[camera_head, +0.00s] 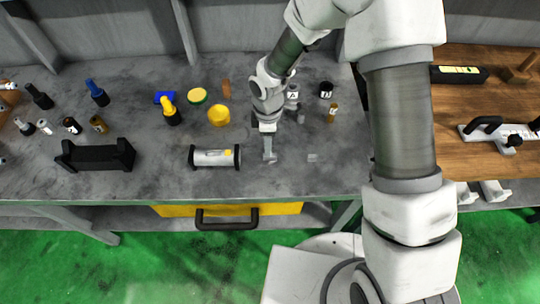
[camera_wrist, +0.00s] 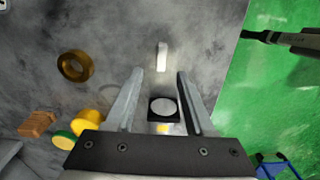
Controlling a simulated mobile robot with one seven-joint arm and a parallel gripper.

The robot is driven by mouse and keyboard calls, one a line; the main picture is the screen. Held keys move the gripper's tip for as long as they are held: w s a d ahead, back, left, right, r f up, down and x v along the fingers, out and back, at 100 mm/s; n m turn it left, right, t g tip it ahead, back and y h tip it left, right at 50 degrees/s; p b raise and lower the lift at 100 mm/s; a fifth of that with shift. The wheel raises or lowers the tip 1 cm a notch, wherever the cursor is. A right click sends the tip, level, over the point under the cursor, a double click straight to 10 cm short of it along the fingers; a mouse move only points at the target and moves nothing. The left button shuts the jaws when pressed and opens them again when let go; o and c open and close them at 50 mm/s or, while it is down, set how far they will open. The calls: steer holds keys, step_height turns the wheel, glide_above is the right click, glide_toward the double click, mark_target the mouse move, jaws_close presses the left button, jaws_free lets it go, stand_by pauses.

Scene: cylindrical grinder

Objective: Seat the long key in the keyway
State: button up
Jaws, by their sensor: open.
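A metal shaft (camera_head: 213,158) with black end pieces and a yellow mark lies on the grey bench, left of my gripper. Its pale round end in a black plate (camera_wrist: 162,108) shows between my fingers in the wrist view. A small pale bar (camera_head: 313,158), which looks like the key, lies on the bench right of my gripper. It also shows beyond the fingertips in the wrist view (camera_wrist: 162,56). My gripper (camera_head: 269,158) points down, open and empty, between the shaft and the bar; the wrist view shows its fingers apart (camera_wrist: 160,73). I cannot make out the keyway.
A black cradle-like stand (camera_head: 95,156) is at the left. Small bottles stand behind the bar. The bench around the bar is clear; its front edge is near.

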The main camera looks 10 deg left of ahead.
steer(key=shift+d+f, duration=0.15)
steer(key=shift+f, duration=1.35)
steer(key=shift+d+f, duration=0.1)
steer(key=shift+f, duration=1.4)
jaws_close()
